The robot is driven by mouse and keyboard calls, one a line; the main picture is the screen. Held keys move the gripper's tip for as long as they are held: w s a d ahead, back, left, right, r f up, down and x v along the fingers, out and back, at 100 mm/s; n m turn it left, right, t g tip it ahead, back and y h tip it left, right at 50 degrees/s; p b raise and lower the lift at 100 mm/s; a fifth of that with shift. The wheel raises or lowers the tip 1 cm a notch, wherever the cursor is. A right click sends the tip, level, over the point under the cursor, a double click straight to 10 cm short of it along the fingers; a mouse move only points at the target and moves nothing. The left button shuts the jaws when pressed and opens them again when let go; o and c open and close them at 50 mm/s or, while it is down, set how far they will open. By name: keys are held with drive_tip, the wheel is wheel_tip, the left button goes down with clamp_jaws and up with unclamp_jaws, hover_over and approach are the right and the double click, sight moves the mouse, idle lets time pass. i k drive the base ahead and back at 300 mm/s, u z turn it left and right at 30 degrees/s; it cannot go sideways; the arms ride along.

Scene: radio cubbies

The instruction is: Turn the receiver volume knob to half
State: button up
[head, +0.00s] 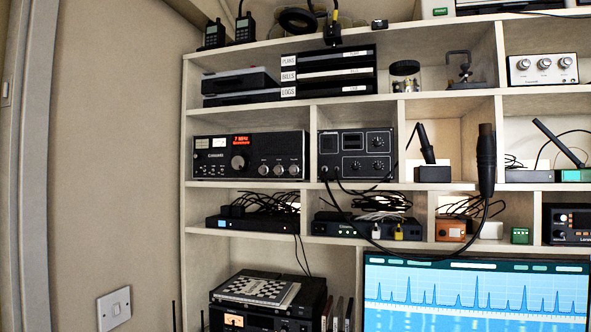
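The black receiver (252,155) stands in the left cubby of the middle row. It has a pale meter, a lit red display (254,140), one large knob (238,162) and three smaller knobs (279,169) to its right. The labels under the knobs are too small to read, so I cannot tell which is the volume knob or where its pointer stands. My gripper is not in view.
A second black unit (355,154) with knobs stands in the cubby to the right. A dark microphone-like piece (486,160) with a looping cable is in front of the shelves. A monitor (476,293) fills the lower right. The left wall is bare except for a switch (114,308).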

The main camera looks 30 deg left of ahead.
sight(294, 170)
drive_tip(key=k, duration=1.6)
drive_tip(key=u, duration=0.95)
drive_tip(key=i, duration=1.45)
